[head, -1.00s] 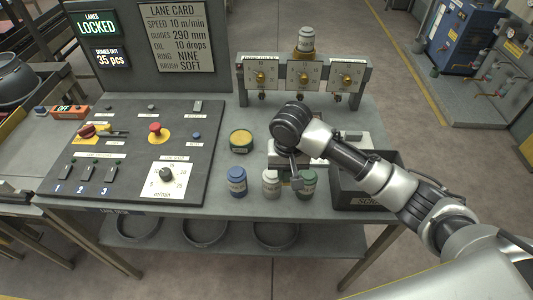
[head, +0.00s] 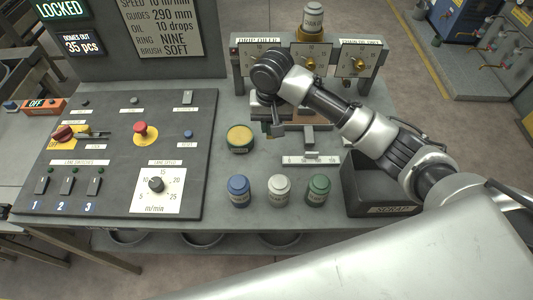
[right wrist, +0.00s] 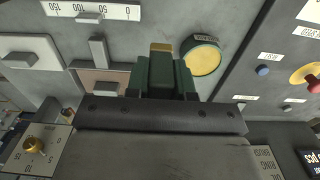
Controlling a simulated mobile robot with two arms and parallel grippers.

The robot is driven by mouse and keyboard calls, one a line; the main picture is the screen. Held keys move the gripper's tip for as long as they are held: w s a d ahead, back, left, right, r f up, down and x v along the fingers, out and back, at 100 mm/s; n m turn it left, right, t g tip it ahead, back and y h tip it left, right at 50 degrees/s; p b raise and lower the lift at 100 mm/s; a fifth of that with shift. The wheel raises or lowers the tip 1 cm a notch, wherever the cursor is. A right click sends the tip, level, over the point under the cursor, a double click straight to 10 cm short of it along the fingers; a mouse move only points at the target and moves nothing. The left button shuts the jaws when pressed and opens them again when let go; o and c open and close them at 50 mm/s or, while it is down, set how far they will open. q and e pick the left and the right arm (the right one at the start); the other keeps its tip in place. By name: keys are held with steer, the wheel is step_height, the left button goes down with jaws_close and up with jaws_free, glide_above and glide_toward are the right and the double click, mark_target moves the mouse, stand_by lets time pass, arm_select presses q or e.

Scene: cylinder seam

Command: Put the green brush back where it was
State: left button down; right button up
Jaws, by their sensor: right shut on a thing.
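My right gripper (head: 268,112) points down over the back middle of the bench, behind and right of the yellow-topped round tin. In the right wrist view, a green block with a tan end, which looks like the green brush (right wrist: 163,76), is held between the jaws. In the head view the wrist mostly hides it. Below the gripper is a brown plate with a grey fixture (head: 307,135); whether the brush touches it is unclear. My left gripper is not in view.
Blue (head: 239,190), grey (head: 279,190) and green (head: 318,189) pots stand along the front. The yellow-topped tin (head: 240,137), a white scale strip (head: 312,160), the scrap bin (head: 390,208), the dial panel (head: 305,62) and the control board (head: 120,150) surround the gripper.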

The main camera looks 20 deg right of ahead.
steer(key=shift+f+b, duration=0.35)
steer(key=shift+f, duration=0.35)
steer(key=shift+s+f+b, duration=0.1)
steer(key=shift+f+b, duration=0.15)
steer(key=shift+b, duration=0.05)
steer(key=shift+f, duration=0.6)
steer(key=f, duration=0.4)
steer(key=shift+w+f+p, duration=0.2)
steer(key=shift+f+p, duration=0.05)
steer(key=shift+p, duration=0.15)
arm_select(q)
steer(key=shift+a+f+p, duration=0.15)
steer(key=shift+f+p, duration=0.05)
steer(key=shift+p, duration=0.15)
arm_select(e)
steer(key=shift+f, duration=2.45)
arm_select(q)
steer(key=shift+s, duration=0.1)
arm_select(e)
steer(key=shift+s, duration=0.1)
steer(key=o, duration=0.9)
steer(key=shift+f, duration=0.1)
